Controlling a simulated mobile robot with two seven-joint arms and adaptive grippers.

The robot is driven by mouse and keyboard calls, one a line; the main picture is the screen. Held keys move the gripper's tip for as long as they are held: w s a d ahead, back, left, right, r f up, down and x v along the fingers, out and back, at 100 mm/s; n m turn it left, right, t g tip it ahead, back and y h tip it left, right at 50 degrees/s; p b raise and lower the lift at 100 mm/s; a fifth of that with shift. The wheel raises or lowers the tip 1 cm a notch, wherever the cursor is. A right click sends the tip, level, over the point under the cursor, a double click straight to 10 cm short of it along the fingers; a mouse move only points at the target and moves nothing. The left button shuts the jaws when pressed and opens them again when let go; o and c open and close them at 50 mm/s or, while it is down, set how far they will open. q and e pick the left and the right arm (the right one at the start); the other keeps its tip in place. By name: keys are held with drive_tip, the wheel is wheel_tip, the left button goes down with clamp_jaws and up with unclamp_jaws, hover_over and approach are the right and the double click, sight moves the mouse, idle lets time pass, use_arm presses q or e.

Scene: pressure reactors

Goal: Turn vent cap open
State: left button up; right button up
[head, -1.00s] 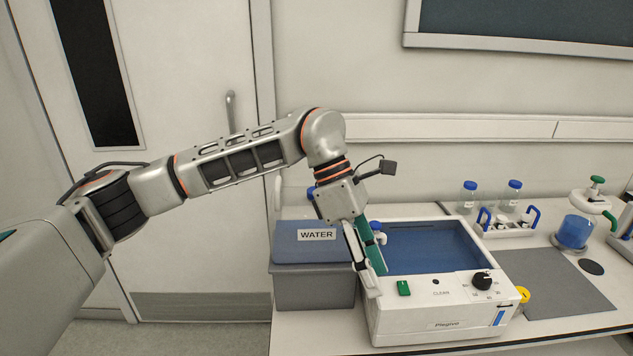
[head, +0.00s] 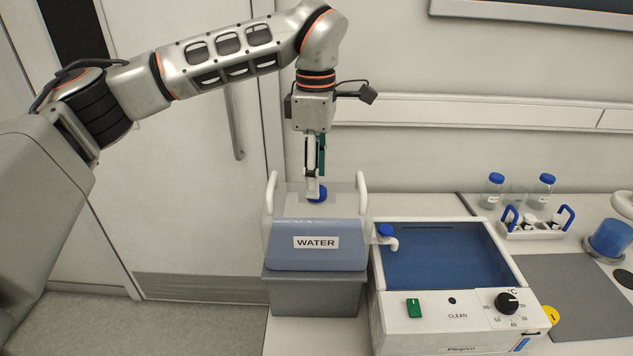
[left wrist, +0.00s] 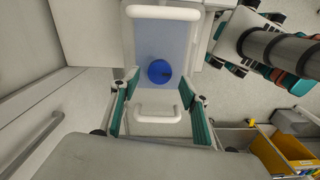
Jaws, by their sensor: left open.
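The vent cap is a round blue cap (head: 318,194) on top of the water container (head: 316,254), which is translucent with blue liquid, a WATER label and white handles. My left gripper (head: 316,190) points down right at the cap in the head view and partly hides it. In the left wrist view the blue cap (left wrist: 159,71) shows whole, ahead of the open fingers of my left gripper (left wrist: 160,105). The fingers stand apart on either side; I cannot tell whether they touch the cap. My right gripper is not in view.
The container stands on a grey box (head: 312,293). A bottle carrier (head: 535,228) stands farther right. A door (head: 185,170) is behind my left arm.

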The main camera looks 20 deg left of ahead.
use_arm(q)
drive_tip(key=shift+f, duration=1.25)
drive_tip(key=c, duration=1.1)
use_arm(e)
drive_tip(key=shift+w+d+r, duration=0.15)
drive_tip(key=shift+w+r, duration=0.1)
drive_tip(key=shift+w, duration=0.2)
